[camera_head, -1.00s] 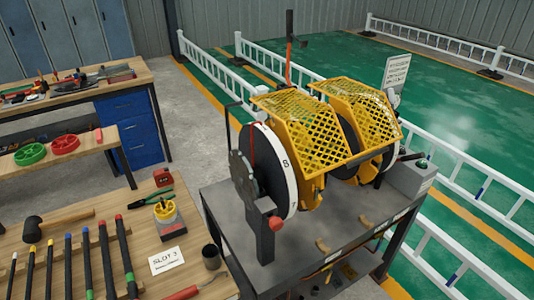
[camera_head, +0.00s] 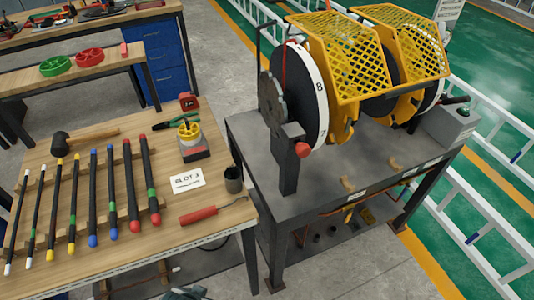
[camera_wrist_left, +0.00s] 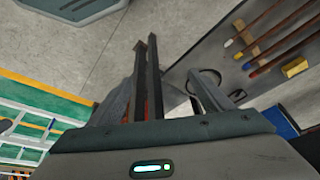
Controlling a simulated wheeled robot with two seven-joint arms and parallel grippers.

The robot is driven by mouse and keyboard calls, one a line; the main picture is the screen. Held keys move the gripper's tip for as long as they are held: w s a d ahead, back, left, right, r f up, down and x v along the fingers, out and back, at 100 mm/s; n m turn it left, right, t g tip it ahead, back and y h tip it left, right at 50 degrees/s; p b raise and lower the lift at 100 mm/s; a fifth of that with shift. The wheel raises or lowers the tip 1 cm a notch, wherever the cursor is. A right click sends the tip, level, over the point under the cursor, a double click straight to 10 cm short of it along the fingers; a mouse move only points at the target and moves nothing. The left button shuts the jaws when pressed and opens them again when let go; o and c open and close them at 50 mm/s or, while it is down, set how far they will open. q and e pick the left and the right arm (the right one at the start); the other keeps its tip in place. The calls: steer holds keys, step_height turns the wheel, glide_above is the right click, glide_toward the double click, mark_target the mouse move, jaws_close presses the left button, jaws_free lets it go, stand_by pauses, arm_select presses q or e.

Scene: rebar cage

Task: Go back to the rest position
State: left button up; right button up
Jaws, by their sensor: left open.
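My left gripper (camera_wrist_left: 169,60) shows in the left wrist view with its dark fingers apart and nothing seen between them. Grey concrete floor lies beyond the fingers. The gripper cannot be made out clearly in the head view, and my right gripper is not seen. The task names no object.
A wooden bench (camera_head: 224,218) holds several dark rods (camera_head: 111,190), a hammer (camera_head: 61,144) and a red-handled tool (camera_head: 198,216). Right of it stands a grey machine table (camera_head: 325,210) with yellow mesh guards (camera_head: 345,65). White railings (camera_head: 490,165) run at right. Some floor is clear.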

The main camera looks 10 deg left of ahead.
arm_select(q)
step_height(320, 180, down, 37)
steer(key=s+d+t+b, duration=0.1)
steer(key=s+d+b, duration=0.1)
steer(key=b, duration=1.1)
steer(key=shift+s+r+h, duration=0.15)
steer(key=shift+s+h, duration=0.05)
steer(key=shift+h, duration=0.1)
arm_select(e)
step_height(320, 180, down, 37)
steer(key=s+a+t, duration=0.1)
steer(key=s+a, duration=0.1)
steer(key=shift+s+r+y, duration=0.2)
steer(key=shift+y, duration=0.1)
